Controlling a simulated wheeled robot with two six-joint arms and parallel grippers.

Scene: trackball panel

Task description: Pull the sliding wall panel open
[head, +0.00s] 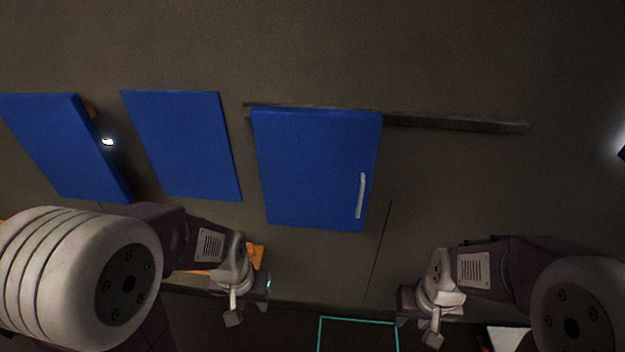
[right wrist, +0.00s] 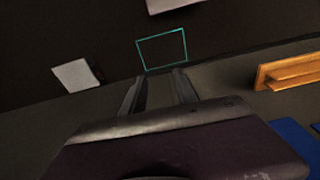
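The sliding wall panel (head: 310,165) is a blue rectangle hanging from a dark horizontal rail (head: 455,123) in the head view. It sits at the rail's left end. A pale vertical handle (head: 361,196) is on the panel's right side. My left gripper (head: 234,316) is low in the head view, left of and below the panel, apart from it; its finger gap is hidden. My right gripper (head: 432,336) is below and right of the handle, touching nothing visible. In the right wrist view its two fingers (right wrist: 160,82) stand apart with nothing between them.
Two more blue panels (head: 182,145) (head: 62,145) are on the wall to the left. The rail right of the sliding panel is clear. A teal square outline (head: 358,320) marks the floor. An orange ledge (right wrist: 290,71) shows in the right wrist view.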

